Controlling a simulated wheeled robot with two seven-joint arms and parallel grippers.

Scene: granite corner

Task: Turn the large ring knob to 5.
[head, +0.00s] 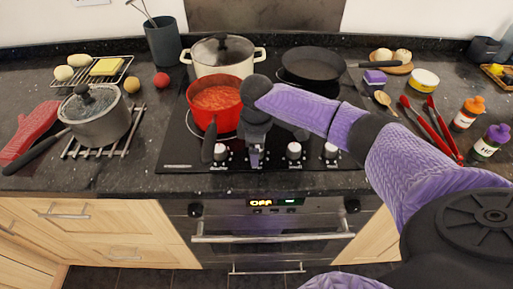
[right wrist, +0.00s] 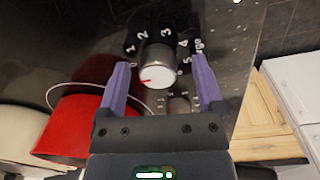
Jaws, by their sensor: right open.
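A pale round knob (right wrist: 157,72) with a red mark sits in the right wrist view, ringed by printed numbers and a partly readable label on its right. The red mark points to the lower left, nearest the 0. My right gripper (right wrist: 159,66) is open, one purple finger on each side of the knob; I cannot tell whether they touch it. In the head view my right gripper (head: 255,157) hangs over the hob's front knob row and hides the knob beneath it. My left gripper is not in view.
Other knobs (head: 294,151) stand close on the right and on the left (head: 222,152). A red pan (head: 216,98) of sauce sits beside my right gripper, its handle reaching forward. A cream pot (head: 222,58) and black frying pan (head: 313,65) stand behind. Red tongs (head: 430,125) lie right.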

